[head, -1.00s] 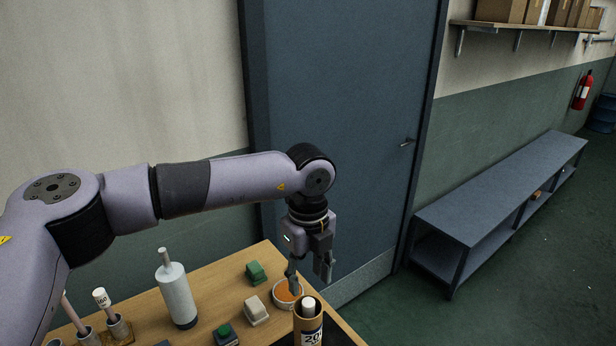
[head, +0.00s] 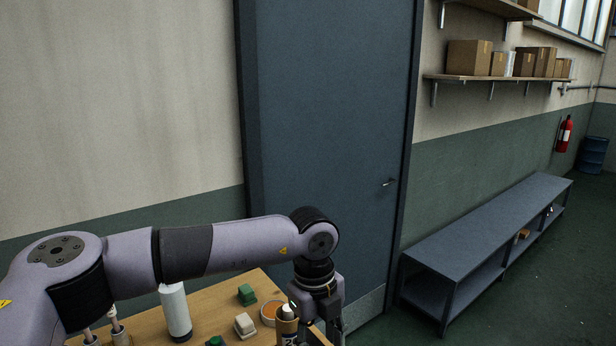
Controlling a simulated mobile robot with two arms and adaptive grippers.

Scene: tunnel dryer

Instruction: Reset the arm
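My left arm reaches in from the left across the wooden table (head: 215,299). Its gripper (head: 328,322) points down at the table's right end, beside a brown tube with a white top (head: 287,320). The fingertips run out of the bottom of the picture, so I cannot tell whether they are open or shut. My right gripper is not in view.
On the table are an orange-filled bowl (head: 268,313), a green block (head: 246,294), a pale block (head: 245,325) and a white bottle (head: 175,312). A blue door (head: 330,130) stands behind. A grey bench (head: 480,235) runs along the right wall. The green floor (head: 530,290) is clear.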

